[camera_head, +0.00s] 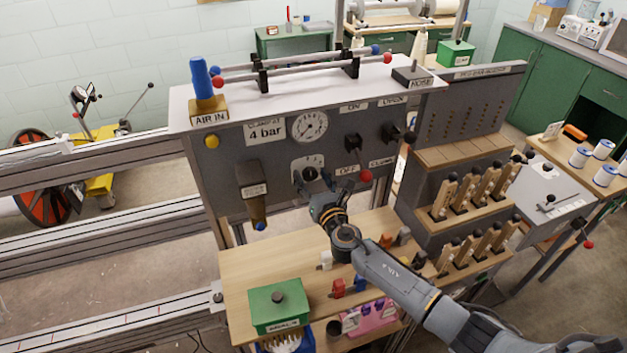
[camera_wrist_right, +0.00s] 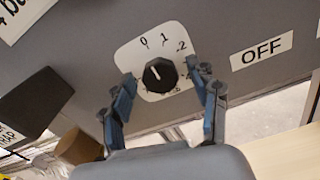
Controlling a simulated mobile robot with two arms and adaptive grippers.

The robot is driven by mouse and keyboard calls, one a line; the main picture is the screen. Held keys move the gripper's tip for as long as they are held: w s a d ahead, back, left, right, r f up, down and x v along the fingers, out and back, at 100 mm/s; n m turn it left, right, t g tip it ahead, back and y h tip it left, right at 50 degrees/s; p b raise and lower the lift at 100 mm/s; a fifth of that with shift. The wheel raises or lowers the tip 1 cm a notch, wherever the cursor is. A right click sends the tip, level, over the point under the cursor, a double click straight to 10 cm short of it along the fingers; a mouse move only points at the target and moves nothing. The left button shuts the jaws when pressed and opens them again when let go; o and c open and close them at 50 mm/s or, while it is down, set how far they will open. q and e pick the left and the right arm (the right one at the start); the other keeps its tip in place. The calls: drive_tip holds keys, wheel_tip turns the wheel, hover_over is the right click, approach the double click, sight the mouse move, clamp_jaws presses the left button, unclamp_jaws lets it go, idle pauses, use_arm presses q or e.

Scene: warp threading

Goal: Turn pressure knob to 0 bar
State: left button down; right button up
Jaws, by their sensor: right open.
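The pressure knob (camera_wrist_right: 160,74) is a black faceted dial on a white scale plate (camera_wrist_right: 131,56) with the numbers 0, 1, 2 and more around it. Its white mark points up and left, near the 0; the exact reading is hard to tell. In the head view the knob (camera_head: 310,173) sits on the grey panel below the round gauge (camera_head: 310,126). My right gripper (camera_wrist_right: 162,92) is open, with one blue finger on each side of the knob and gaps visible in the picture. In the head view my right gripper (camera_head: 322,195) is in front of the panel. My left gripper is out of view.
The OFF label (camera_wrist_right: 262,52) is right of the dial. A red ball (camera_head: 365,176) and black switches (camera_head: 353,142) are on the panel nearby. A dark box-shaped part (camera_wrist_right: 35,101) sticks out at the left. The wooden table (camera_head: 250,267) below holds a green box (camera_head: 267,312).

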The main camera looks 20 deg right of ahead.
drive_tip(key=s, duration=1.2)
drive_tip(key=shift+d, duration=0.2)
